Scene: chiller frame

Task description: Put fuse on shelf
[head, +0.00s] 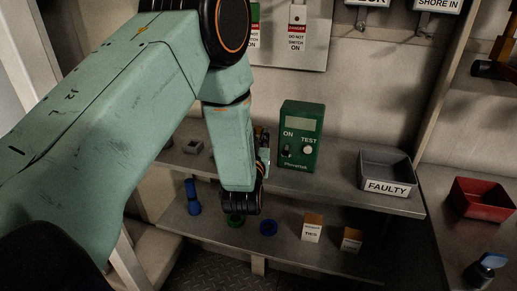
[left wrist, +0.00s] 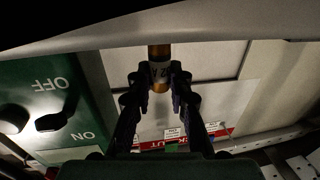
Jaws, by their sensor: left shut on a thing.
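My left gripper (head: 262,158) hangs over the upper shelf (head: 335,187), just left of the green tester (head: 302,135). In the left wrist view my left gripper (left wrist: 160,84) is shut on the fuse (left wrist: 160,70), an amber cylinder with a pale printed label band. The fuse points away from the palm between the fingertips. In the head view the fuse is mostly hidden by the gripper and arm. In the left wrist view the tester (left wrist: 50,105) stands close on the left. My right gripper is not in view.
A grey bin labelled FAULTY (head: 386,175) stands on the upper shelf at right. A red bin (head: 481,198) is on the right-hand surface. The upper shelf between tester and FAULTY bin is clear.

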